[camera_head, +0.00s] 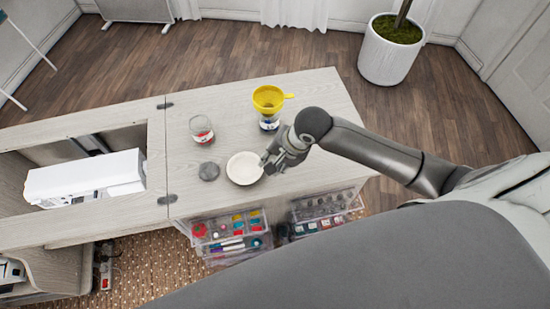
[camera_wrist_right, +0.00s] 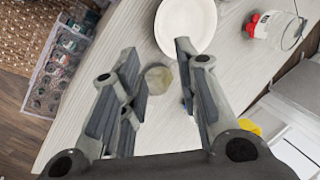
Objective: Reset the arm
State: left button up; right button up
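My right gripper (camera_head: 269,163) reaches in from the right in the head view and is at the right edge of a white dish (camera_head: 244,168). In the right wrist view the fingers of my right gripper (camera_wrist_right: 157,55) stand apart with nothing held. The dish (camera_wrist_right: 186,22) lies beyond the fingertips there. A small round beige object (camera_wrist_right: 159,79) shows between the fingers, on the tabletop below; the gripper hides it in the head view. My left gripper is not in view.
On the wooden table (camera_head: 320,92) stand a yellow funnel (camera_head: 268,98) on a bottle, a glass jar with red (camera_head: 201,130) and a grey round object (camera_head: 208,171). A white sewing machine (camera_head: 85,178) is at left. Boxes of supplies (camera_head: 232,232) hang at the front edge.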

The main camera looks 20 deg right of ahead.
jog(key=shift+s+d+r, duration=0.1)
jog(key=shift+s+r, duration=0.05)
jog(key=shift+r, duration=0.3)
dwell(0.3)
jog(key=s+a+n, duration=0.3)
jog(key=s+n, duration=0.3)
jog(key=s+d+n+h, duration=0.3)
jog(key=s+d+n, duration=0.3)
jog(key=s, duration=0.4)
notch_tip(320, 180, down, 27)
jog(key=g+b, duration=0.1)
jog(key=b, duration=0.1)
jog(key=s+d+f+g+b, duration=0.1)
jog(key=s+d+f+b, duration=0.1)
jog(key=s+f, duration=1.6)
jog(key=shift+d+f, duration=0.65)
jog(key=shift+f, duration=0.05)
